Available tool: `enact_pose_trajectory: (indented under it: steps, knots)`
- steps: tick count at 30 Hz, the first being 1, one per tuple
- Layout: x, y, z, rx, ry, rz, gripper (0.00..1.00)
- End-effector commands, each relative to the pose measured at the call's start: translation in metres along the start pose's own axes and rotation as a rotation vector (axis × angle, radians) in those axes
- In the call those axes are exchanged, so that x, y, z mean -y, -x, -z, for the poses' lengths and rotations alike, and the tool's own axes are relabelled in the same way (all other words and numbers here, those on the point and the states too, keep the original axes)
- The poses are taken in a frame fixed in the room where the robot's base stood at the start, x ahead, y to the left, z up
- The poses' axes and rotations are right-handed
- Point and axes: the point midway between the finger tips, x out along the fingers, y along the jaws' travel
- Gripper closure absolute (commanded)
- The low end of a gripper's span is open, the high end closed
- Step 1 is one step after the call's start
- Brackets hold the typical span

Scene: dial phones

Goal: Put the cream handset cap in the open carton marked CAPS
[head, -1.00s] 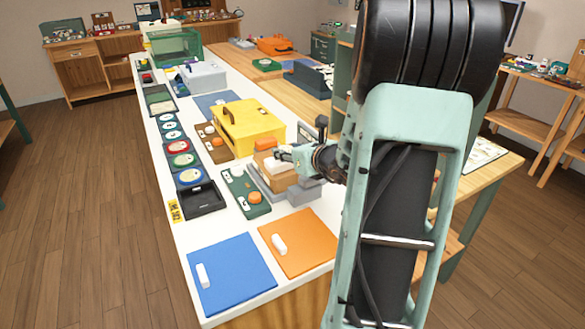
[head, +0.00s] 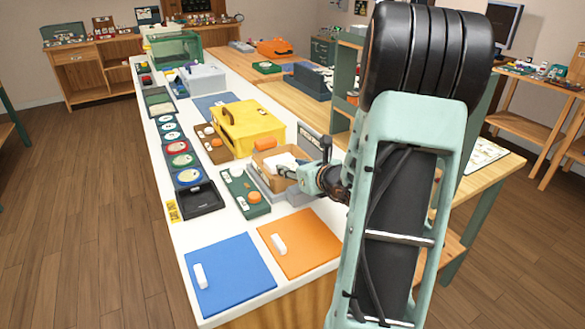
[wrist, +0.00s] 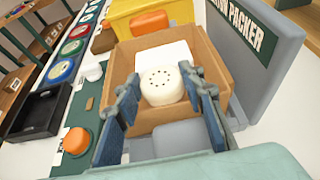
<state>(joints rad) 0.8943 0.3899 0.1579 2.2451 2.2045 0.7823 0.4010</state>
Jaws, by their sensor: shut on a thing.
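The cream handset cap (wrist: 161,87), round with small dark holes, is between the two blue-padded fingers of my gripper (wrist: 161,92) in the wrist view. The gripper is shut on it. The open brown carton (wrist: 216,68) surrounds the cap in that view, and the cap appears at or inside its opening. Whether it touches the bottom cannot be told. A white surface (wrist: 168,53) shows behind the cap within the carton. In the head view my gripper (head: 284,171) is at the carton (head: 268,178). No CAPS marking is readable.
A grey panel reading PACKER (wrist: 262,60) stands right of the carton. A yellow case (head: 254,128) and an orange piece (head: 265,144) are behind it. A green board (head: 245,190) and black tray (head: 196,200) lie left. Blue (head: 231,277) and orange (head: 300,245) mats are in front.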

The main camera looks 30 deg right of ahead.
Motion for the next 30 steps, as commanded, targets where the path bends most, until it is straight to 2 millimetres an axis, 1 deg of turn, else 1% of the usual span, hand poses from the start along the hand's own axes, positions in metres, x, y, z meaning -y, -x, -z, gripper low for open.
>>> enact_pose_trajectory:
  steps: [1, 8, 9, 12, 14, 23, 26, 29, 30]
  knots:
    - [0.000, -0.001, 0.004, -0.002, -0.001, 0.000, 0.82]
    - [0.000, -0.002, 0.009, -0.007, -0.004, 0.000, 0.82]
    - [0.000, -0.002, 0.009, -0.008, -0.004, 0.000, 0.63]
    - [0.000, -0.002, 0.011, -0.011, -0.006, 0.000, 0.52]
    - [0.000, -0.002, 0.012, -0.013, -0.007, 0.001, 0.46]
    - [0.002, -0.001, 0.013, -0.017, -0.012, 0.005, 0.46]
    - [0.003, 0.002, 0.009, -0.018, -0.013, 0.006, 0.46]
    - [0.003, 0.005, 0.000, -0.017, -0.013, 0.007, 0.46]
    - [0.004, 0.011, -0.001, -0.017, -0.012, 0.010, 0.46]
